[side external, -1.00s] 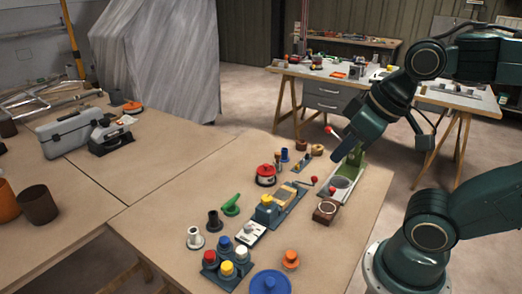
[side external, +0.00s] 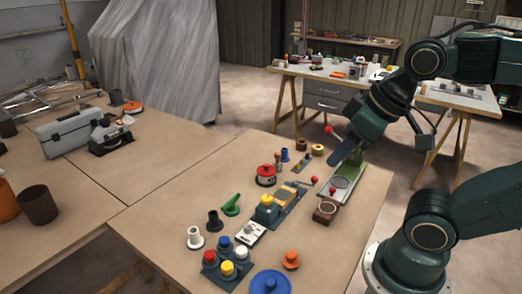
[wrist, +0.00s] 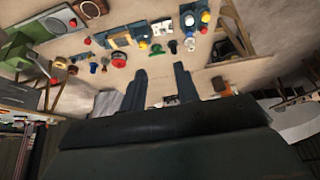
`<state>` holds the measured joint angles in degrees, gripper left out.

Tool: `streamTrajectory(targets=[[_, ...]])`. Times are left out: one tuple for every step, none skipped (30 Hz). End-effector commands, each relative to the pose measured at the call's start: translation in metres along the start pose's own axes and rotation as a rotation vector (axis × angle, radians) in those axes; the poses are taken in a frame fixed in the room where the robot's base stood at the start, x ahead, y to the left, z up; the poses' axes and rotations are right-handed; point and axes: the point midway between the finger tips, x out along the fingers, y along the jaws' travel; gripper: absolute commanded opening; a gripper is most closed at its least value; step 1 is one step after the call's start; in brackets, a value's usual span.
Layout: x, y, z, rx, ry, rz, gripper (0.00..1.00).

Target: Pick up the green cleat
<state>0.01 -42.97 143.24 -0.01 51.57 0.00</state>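The green cleat (side external: 231,206) lies on the near workbench, left of the long blue-grey plate with a yellow knob. It also shows small in the wrist view (wrist: 172,47), beyond the fingers. My gripper (side external: 339,160) is above the right part of the bench, well apart from the cleat and to its right in the side view. In the wrist view its two fingers (wrist: 160,69) stand apart with nothing between them.
A plate with several coloured knobs (side external: 226,262) and a blue disc (side external: 270,282) lie in front. A green fixture (side external: 355,160) stands near my gripper.

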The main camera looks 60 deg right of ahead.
Motion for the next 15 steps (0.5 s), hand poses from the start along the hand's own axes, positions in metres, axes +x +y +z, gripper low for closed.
streamTrajectory(targets=[[0.0000, 0.0000, 0.0000, 0.000, 0.000, 0.000, 0.41], [0.0000, 0.0000, 0.0000, 0.000, 0.000, 0.000, 0.47], [0.0000, 0.0000, 0.0000, 0.000, 0.000, 0.000, 0.55], [0.0000, 0.0000, 0.0000, 0.000, 0.000, 0.000, 0.55], [0.0000, 0.0000, 0.0000, 0.000, 0.000, 0.000, 0.55], [0.0000, 0.0000, 0.0000, 0.000, 0.000, 0.000, 0.55], [0.0000, 0.0000, 0.0000, 0.000, 0.000, 0.000, 0.55], [0.0000, 0.0000, 0.0000, 0.000, 0.000, 0.000, 0.55], [0.0000, 0.0000, 0.0000, 0.000, 0.000, 0.000, 0.55], [0.0000, 0.0000, 0.0000, 0.000, 0.000, 0.000, 0.55], [0.0000, 0.0000, -0.0001, 0.000, 0.000, 0.000, 0.55], [0.0001, 0.0000, -0.0004, 0.002, 0.000, 0.000, 0.55], [0.0002, 0.0000, -0.0009, 0.004, -0.001, 0.000, 0.55], [0.0003, 0.0000, -0.0017, 0.007, -0.002, 0.000, 0.55], [0.0007, -0.0001, -0.0031, 0.013, -0.004, -0.001, 0.55]])
